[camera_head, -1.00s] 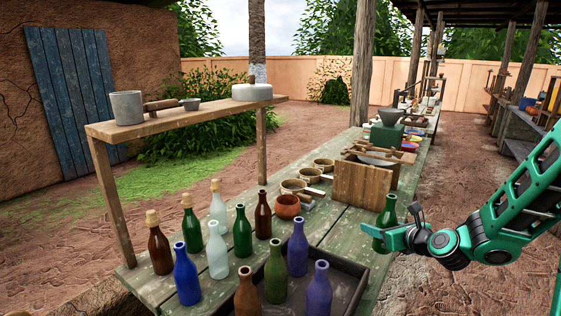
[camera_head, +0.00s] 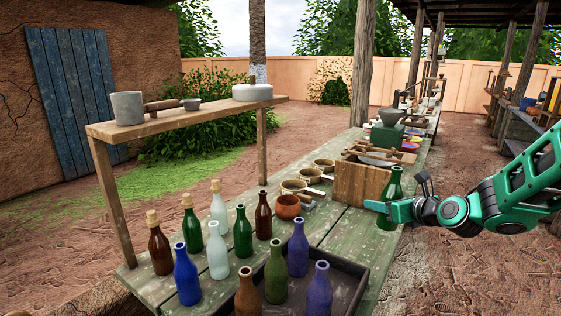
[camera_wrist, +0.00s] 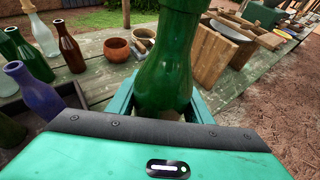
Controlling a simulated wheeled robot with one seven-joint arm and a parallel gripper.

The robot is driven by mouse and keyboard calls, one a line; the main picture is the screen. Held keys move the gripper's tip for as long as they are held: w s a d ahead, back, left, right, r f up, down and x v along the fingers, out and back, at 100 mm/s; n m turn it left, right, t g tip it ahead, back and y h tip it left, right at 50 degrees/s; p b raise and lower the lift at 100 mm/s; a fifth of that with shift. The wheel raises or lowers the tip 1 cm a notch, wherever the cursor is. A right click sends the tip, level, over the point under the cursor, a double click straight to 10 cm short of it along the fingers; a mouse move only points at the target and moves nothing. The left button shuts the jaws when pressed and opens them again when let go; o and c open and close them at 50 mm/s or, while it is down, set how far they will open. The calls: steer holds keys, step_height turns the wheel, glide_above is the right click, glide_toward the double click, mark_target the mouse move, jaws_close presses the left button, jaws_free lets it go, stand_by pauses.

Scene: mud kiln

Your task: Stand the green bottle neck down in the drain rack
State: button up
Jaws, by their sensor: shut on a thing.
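A green bottle (camera_head: 394,184) is upright, neck up, in my gripper (camera_head: 388,208), at the right edge of the bench, beside a wooden box. In the wrist view the same green bottle (camera_wrist: 168,65) stands between the teal jaws (camera_wrist: 160,108), which are shut around its body. Its top is cut off there. Other green bottles stand on the bench at left: a corked one (camera_head: 191,229) and an open one (camera_head: 242,232). I cannot tell for sure which thing is the drain rack; the slatted wooden box (camera_head: 358,184) stands just left of the held bottle.
A dark tray (camera_head: 345,285) at the front holds brown, olive and purple bottles. Blue, clear and brown bottles stand close left of it. Bowls (camera_head: 292,187) and an orange pot (camera_head: 288,206) sit mid-bench. A raised shelf (camera_head: 190,118) stands behind. Some bench boards right of the pot are clear.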

steer(key=shift+r, duration=0.3)
step_height(320, 180, down, 10)
step_height(320, 180, up, 10)
stand_by(1.5)
